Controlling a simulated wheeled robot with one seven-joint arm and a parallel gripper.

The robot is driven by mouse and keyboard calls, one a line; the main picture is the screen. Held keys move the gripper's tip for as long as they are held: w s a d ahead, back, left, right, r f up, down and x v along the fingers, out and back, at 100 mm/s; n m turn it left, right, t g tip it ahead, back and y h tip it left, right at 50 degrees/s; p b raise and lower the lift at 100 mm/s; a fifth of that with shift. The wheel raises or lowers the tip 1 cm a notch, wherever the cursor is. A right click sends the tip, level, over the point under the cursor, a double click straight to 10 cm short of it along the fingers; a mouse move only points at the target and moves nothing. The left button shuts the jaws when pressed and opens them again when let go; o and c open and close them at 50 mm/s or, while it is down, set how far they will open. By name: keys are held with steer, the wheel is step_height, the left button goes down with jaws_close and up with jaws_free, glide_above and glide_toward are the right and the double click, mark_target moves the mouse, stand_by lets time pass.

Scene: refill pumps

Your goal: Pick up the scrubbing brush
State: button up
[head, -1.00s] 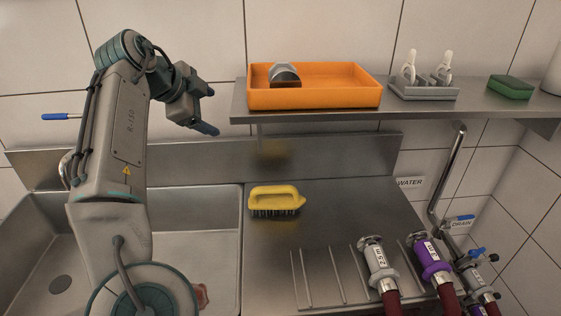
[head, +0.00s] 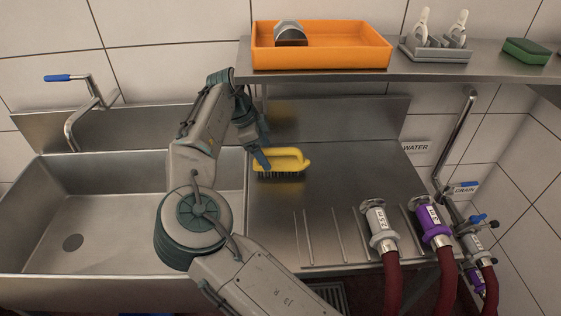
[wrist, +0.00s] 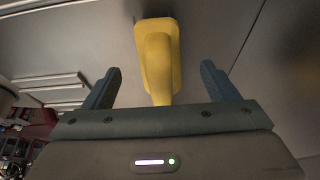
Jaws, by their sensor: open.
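The yellow scrubbing brush (head: 283,160) lies bristles down on the steel drainboard (head: 345,208), just right of the sink. My gripper (head: 262,158) is low at the brush's left end and partly covers it in the head view. In the wrist view, the open fingers of my gripper (wrist: 160,85) stand on either side of the yellow brush (wrist: 158,60), with gaps on both sides. The brush reaches ahead beyond the fingertips. I cannot see the fingers touching it.
Hoses with a silver coupling (head: 379,229) and a purple coupling (head: 432,226) stand at the drainboard's front right. The sink (head: 110,215) is empty.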

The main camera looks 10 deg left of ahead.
mark_target(277, 149)
steer(key=d, duration=0.3)
steer(key=shift+w+d, duration=0.2)
steer(key=shift+w, duration=0.2)
steer(key=shift+d+x, duration=0.25)
steer(key=shift+x, duration=1.35)
steer(key=shift+w+r, duration=0.1)
steer(key=shift+r, duration=0.05)
steer(key=c, duration=1.1)
